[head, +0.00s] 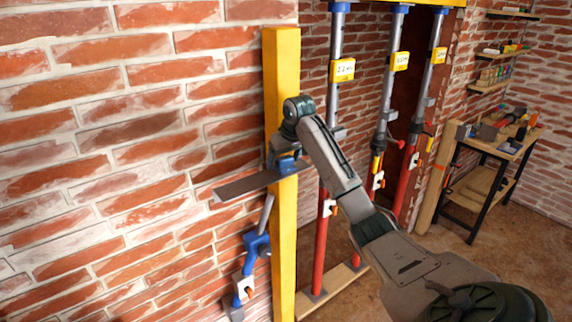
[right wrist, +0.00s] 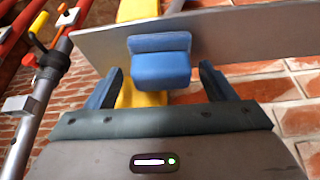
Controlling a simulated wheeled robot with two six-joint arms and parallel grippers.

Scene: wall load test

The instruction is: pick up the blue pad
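The blue pad (right wrist: 160,68) sits at the edge of a flat grey plate (right wrist: 235,35) in the right wrist view. In the head view the pad (head: 288,166) shows in front of the yellow post (head: 286,225), partly hidden by my right gripper. My right gripper (right wrist: 162,82) is open, with one finger on each side of the pad and a visible gap on both sides. In the head view my right gripper (head: 281,158) is at the post, its fingers hard to make out. My left gripper is not in view.
A blue and grey slanted brace (head: 256,245) is left of the post, below the plate. Red and grey props (head: 322,235) with yellow tags stand right of the post. A brick wall (head: 120,150) is behind. A workbench (head: 495,140) with tools stands far right.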

